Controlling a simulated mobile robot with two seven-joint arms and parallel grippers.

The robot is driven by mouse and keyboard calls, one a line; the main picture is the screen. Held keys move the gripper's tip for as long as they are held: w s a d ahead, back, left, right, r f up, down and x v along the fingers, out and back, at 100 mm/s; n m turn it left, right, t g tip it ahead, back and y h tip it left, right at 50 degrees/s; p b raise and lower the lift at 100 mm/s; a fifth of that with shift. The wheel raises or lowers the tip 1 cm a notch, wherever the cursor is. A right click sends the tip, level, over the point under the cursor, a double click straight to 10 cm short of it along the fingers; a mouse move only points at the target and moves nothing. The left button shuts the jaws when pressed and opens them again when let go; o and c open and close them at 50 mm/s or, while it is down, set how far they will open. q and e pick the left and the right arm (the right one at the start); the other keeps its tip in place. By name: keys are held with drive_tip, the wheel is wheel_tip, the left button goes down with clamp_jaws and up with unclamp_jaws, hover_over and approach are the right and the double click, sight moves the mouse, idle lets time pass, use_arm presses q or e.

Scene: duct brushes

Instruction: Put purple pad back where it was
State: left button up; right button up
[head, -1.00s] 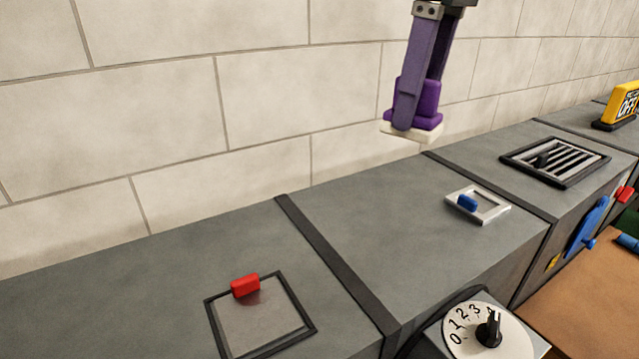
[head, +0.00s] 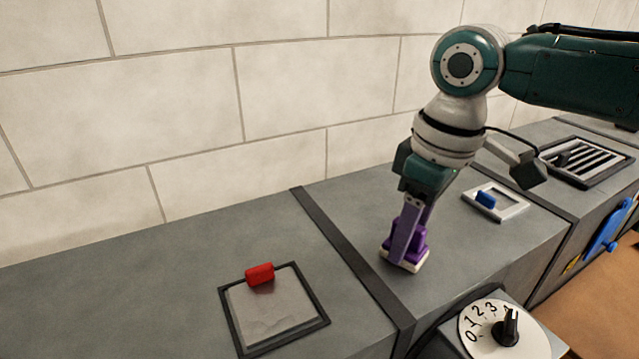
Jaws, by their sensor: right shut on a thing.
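The purple pad (head: 419,243) has a purple body on a cream-white base. It is low over the grey duct top (head: 350,205), between the dark seam strip and the small white-framed opening; I cannot tell whether its base touches the surface. My right gripper (head: 407,240), with purple fingers, is shut on the pad, pointing down and slightly tilted. The fingers hide part of the pad. My left gripper is not in view.
A framed hatch with a red handle (head: 260,274) lies left of the dark strip (head: 350,262). A white frame with a blue knob (head: 486,199) is close on the right. A numbered dial (head: 507,328) stands in front. A slotted grille (head: 586,161) lies farther right.

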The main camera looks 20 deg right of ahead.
sight(421, 230)
drive_tip(key=o, duration=1.2)
drive_tip(key=shift+f, duration=0.1)
drive_tip(key=r, duration=0.7)
drive_tip(key=s+r+p, duration=0.1)
drive_tip(key=r, duration=0.3)
drive_tip(key=shift+d+r, duration=0.25)
drive_tip(key=shift+d, duration=0.1)
drive_tip(key=s+a+f+n+t+y, duration=0.1)
drive_tip(key=s+a+f+y, duration=0.1)
drive_tip(key=s+a+f, duration=0.8)
drive_tip(key=s+d+m, duration=0.1)
drive_tip(key=s, duration=0.2)
drive_tip(key=s+d+m+t+h, duration=0.1)
drive_tip(key=s+m, duration=0.1)
drive_tip(key=s, duration=0.1)
drive_tip(key=s+d+m+h, duration=0.1)
drive_tip(key=s, duration=0.2)
drive_tip(key=shift+s+d+f, duration=0.1)
drive_tip(key=shift+s+f, duration=0.2)
drive_tip(key=shift+s, duration=0.1)
